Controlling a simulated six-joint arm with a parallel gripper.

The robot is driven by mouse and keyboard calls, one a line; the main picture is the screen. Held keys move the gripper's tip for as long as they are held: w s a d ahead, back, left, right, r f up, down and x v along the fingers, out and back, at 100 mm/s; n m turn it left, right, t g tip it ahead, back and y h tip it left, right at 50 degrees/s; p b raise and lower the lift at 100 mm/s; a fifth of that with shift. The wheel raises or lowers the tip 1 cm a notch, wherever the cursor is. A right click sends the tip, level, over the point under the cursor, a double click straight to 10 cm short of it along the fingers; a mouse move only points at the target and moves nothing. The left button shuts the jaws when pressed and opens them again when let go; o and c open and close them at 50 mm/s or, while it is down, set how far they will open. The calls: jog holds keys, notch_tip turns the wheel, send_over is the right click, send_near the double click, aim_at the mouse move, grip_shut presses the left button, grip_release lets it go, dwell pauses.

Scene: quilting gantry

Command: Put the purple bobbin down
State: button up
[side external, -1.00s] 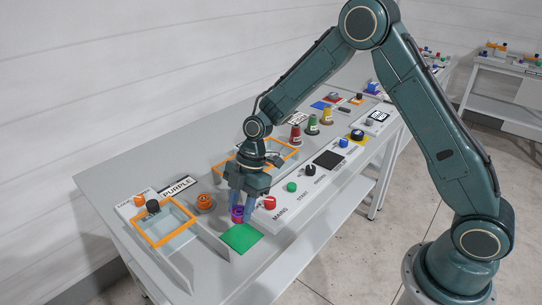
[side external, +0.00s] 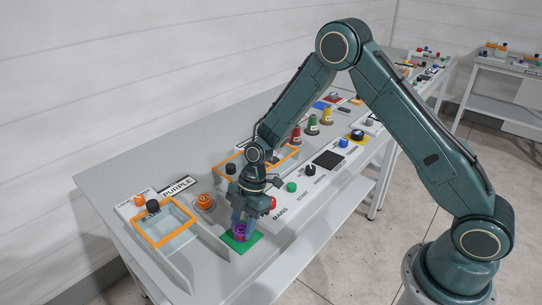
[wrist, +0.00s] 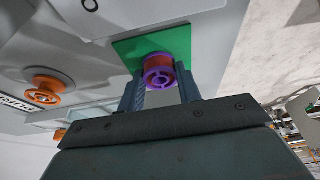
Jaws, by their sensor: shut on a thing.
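The purple bobbin (side external: 239,231) has purple flanges and a reddish-orange winding. It is between the fingers of my gripper (side external: 241,228), over the green square (side external: 254,238) at the near end of the table. In the wrist view the bobbin (wrist: 158,71) shows between the two fingertips (wrist: 160,88), with the green square (wrist: 130,50) behind it. My gripper is shut on the bobbin. I cannot tell whether the bobbin touches the green square.
An orange bobbin (side external: 204,202) stands left of my gripper. An orange-rimmed bin (side external: 148,242) is farther left by the PURPLE sign (side external: 178,187). A control strip with a green button (side external: 291,187) runs right. Cone spools (side external: 312,125) stand behind.

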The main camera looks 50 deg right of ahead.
jog(key=shift+f, duration=0.1)
jog(key=o, duration=1.1)
jog(key=shift+v, duration=6.15)
